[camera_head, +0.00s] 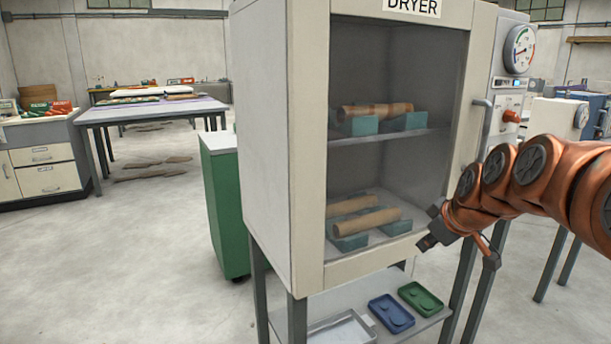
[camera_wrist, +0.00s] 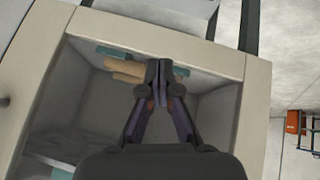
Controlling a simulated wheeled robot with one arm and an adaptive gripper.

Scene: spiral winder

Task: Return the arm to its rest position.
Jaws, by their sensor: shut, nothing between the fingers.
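My copper-coloured arm (camera_head: 530,175) reaches in from the right in the head view. My gripper (camera_head: 427,242) hangs in front of the lower right of the dryer's door. In the wrist view my gripper (camera_wrist: 160,72) has its two dark fingers together, with nothing between them. The dryer (camera_head: 265,130) is a cream cabinet with a clear window. Behind the window, brown tubes (camera_head: 365,221) lie on teal supports on the lower level. Another brown tube (camera_head: 375,110) lies on teal supports on the upper shelf. A tan tube also shows beyond the fingers in the wrist view (camera_wrist: 124,67).
The dryer's door handle (camera_head: 484,130) is close to my arm. Below the dryer, a shelf holds a blue tray (camera_head: 391,314) and a green tray (camera_head: 420,298). A green cabinet (camera_head: 226,215) stands left of the dryer. The floor further left is mostly open.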

